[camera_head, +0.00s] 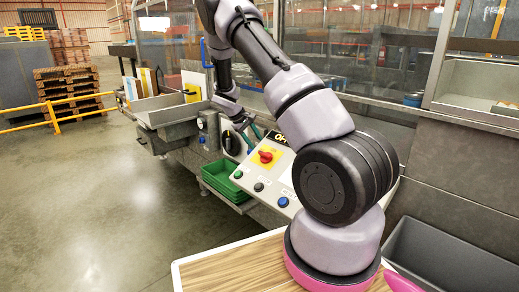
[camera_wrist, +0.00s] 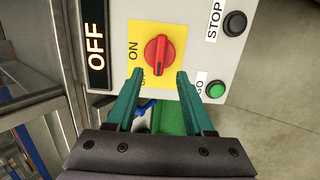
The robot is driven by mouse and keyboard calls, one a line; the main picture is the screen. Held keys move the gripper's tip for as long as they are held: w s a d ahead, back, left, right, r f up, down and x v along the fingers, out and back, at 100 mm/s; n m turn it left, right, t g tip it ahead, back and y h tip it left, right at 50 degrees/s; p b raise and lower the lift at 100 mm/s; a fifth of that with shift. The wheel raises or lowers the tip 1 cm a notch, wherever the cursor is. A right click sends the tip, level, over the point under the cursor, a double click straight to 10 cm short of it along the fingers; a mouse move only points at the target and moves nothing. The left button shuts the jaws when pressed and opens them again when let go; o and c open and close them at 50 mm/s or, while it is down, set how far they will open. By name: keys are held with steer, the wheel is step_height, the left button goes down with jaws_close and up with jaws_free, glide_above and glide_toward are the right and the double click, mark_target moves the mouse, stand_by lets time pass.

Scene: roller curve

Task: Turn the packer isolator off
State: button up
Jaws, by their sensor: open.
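The isolator's red rotary knob (camera_head: 266,156) sits on a yellow plate (camera_head: 275,163) on a pale control panel (camera_head: 270,184). In the wrist view the red knob (camera_wrist: 157,55) lies just beyond and between the fingertips, with its ridge running roughly up and down the picture. An ON label (camera_wrist: 133,49) is left of it; a second label is partly hidden by the left finger. A black sign (camera_wrist: 95,44) with lit letters reads OFF. My gripper (camera_wrist: 160,76) is open and empty, its teal fingers apart from each other. I cannot tell whether they touch the knob.
A black STOP button (camera_wrist: 235,23) and a green GO button (camera_wrist: 216,90) are on the panel, right of the knob in the wrist view. Green crates (camera_head: 222,178) sit low beside the panel. A yellow rail (camera_head: 75,115) and open floor lie to the left.

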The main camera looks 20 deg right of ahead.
steer(key=shift+v, duration=1.55)
steer(key=s+a+r+m+t+y, duration=0.1)
steer(key=s+a+r+m+y, duration=0.1)
steer(key=s+r, duration=0.7)
steer(key=s+a+r+m+t+y, duration=0.1)
steer(key=s+a+r+m+y, duration=0.3)
steer(key=r, duration=0.9)
steer(key=s+a+r+t, duration=0.1)
steer(key=s+a+r, duration=0.1)
steer(key=s, duration=0.5)
steer(key=s+a+r+m+t+y, duration=0.1)
steer(key=s+r, duration=0.3)
steer(key=s, duration=0.4)
steer(key=s+a+r+m+t+y, duration=0.1)
steer(key=s+a+r+t, duration=0.1)
steer(key=s, duration=0.6)
steer(key=shift+s+a+r+t, duration=0.3)
steer(key=shift+a+r, duration=0.15)
steer(key=shift+r, duration=0.3)
steer(key=shift+d, duration=0.1)
